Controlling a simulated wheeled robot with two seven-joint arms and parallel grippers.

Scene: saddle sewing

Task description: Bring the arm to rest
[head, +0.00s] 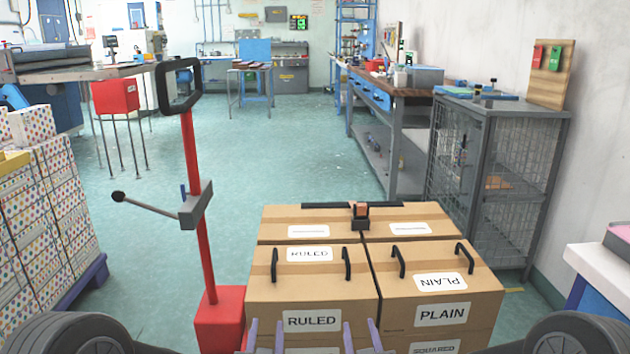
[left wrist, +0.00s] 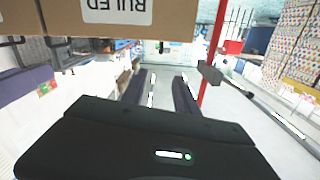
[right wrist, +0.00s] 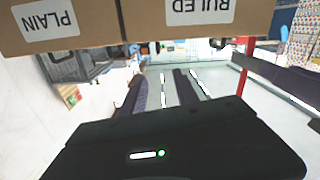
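My left gripper (head: 266,323) shows at the bottom of the head view, its two purple fingers apart with nothing between them. In the left wrist view its fingers (left wrist: 161,78) also stand apart and empty. My right gripper (head: 360,323) is a little to its right, fingers apart and empty. The right wrist view shows its fingers (right wrist: 163,75) apart too. Both grippers overlap the near face of the RULED carton (head: 312,290) in the head view. Whether they touch it cannot be told. The PLAIN carton (head: 443,290) stands to the right.
The cartons have black handles on top. A red post with a loop handle (head: 200,240) stands left of them. Patterned boxes (head: 50,215) are stacked at the far left. A wire cage cabinet (head: 500,180) and a white-topped table (head: 600,265) are at right. The green floor beyond is open.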

